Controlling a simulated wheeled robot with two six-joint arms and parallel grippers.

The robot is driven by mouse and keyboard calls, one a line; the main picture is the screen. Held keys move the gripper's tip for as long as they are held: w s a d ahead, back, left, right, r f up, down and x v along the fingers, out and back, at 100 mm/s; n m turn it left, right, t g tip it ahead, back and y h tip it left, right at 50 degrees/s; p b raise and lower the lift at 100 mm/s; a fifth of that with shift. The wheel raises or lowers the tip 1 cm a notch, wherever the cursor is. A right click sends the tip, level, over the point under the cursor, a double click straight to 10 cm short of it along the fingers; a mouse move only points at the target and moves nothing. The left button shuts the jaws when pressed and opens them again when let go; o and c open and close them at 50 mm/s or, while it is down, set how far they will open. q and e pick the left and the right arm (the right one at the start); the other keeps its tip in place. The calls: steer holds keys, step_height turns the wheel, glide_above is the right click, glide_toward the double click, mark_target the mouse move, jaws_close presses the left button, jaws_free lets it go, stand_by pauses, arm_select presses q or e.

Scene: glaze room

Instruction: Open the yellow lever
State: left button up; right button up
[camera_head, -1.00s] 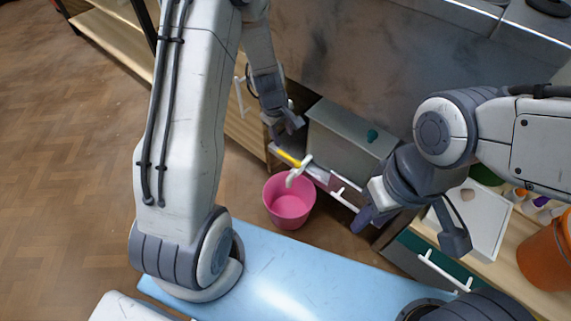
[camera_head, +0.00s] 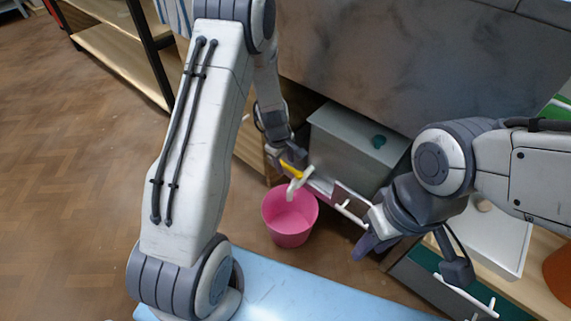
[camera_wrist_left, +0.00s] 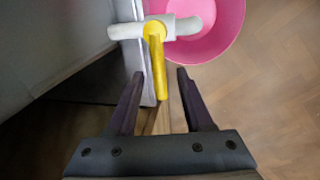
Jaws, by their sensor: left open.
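The yellow lever (camera_head: 291,170) is on a white tap (camera_head: 298,184) above the pink bucket (camera_head: 290,214). My left gripper (camera_head: 288,158) is at the lever and partly hides it. In the left wrist view, the lever (camera_wrist_left: 157,62) points toward my gripper, and its free end lies between the two open fingers (camera_wrist_left: 160,74), apparently clear of both. The white tap (camera_wrist_left: 178,27) and the bucket (camera_wrist_left: 215,35) are just beyond. My right gripper (camera_head: 411,258) is open and empty, away to the right.
A grey box-like tank (camera_head: 345,145) stands right beside the lever, under a large grey hood (camera_head: 420,65). A light blue surface (camera_head: 300,292) lies in front. A white tray (camera_head: 500,235) is at the right. The wooden floor left of the bucket is clear.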

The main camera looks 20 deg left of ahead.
arm_select(q)
jaws_close()
stand_by(1.4)
